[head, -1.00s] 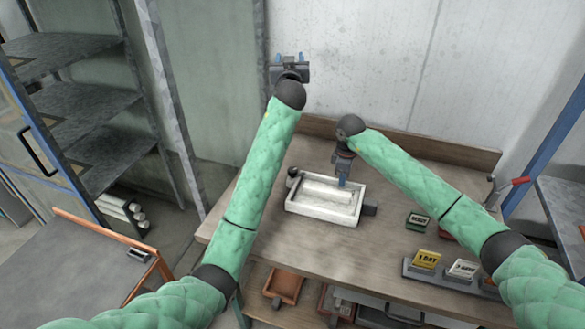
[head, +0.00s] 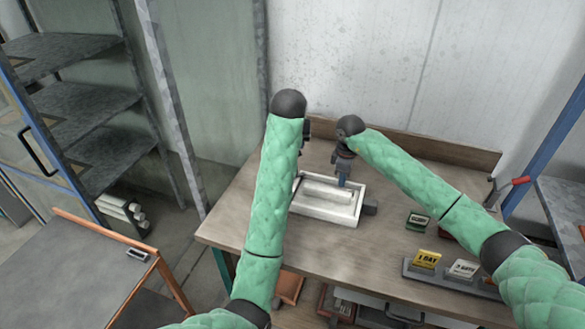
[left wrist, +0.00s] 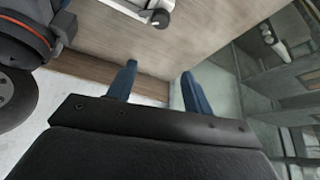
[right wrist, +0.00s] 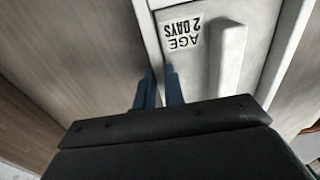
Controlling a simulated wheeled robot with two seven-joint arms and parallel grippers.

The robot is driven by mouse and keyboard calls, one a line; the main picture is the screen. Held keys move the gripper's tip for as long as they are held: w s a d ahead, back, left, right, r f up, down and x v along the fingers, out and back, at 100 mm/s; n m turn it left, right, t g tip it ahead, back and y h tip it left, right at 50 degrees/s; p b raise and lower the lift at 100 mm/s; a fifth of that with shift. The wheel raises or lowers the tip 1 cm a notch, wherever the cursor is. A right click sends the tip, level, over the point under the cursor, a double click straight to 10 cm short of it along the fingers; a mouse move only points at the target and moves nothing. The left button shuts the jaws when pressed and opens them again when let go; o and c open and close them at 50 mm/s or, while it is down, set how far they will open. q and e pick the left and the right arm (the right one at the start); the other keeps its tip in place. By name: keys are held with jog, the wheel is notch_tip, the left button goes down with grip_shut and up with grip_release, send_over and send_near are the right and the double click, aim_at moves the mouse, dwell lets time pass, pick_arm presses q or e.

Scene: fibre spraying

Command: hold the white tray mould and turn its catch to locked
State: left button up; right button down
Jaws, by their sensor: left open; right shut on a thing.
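The white tray mould (head: 330,217) lies on the wooden bench. Its inside face carries an "AGE 2 DAYS" label (right wrist: 182,35), upside down in the right wrist view. My right gripper (right wrist: 162,74) is shut on the mould's rim at the far side; it also shows in the head view (head: 342,184). My left gripper (left wrist: 158,70) is open and empty above the bench, apart from the mould, and mostly hidden behind its arm in the head view. A dark and light fitting, seemingly the catch (left wrist: 160,17), sits at the mould's corner; its setting is unclear.
A dark block (head: 369,208) sticks out at the mould's right end. A rack of label cards (head: 425,262) and a small dark-green block (head: 418,220) stand at the right on the bench (head: 250,215). A low backboard (head: 430,145) runs along the wall.

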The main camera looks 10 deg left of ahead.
pick_arm(q)
jog(key=shift+m+g+h, duration=0.3)
jog(key=shift+g, duration=0.4)
jog(key=x, duration=0.4)
jog(key=s+x, duration=0.1)
jog(key=x, duration=0.3)
jog(key=s+f+x, duration=0.1)
jog(key=x, duration=0.3)
jog(key=shift+s+d, duration=0.15)
jog(key=shift+d, duration=0.1)
jog(key=shift+c, duration=0.4)
jog(key=shift+r, duration=0.1)
jog(key=c, duration=0.9)
jog(key=shift+m, duration=0.3)
jog(key=m+h, duration=0.1)
jog(key=m, duration=0.2)
jog(key=shift+a+m+h, duration=0.15)
jog(key=shift+m+h, duration=0.15)
jog(key=shift+m+g+h, duration=0.4)
jog(key=shift+m+h, duration=0.1)
jog(key=shift+m, duration=1)
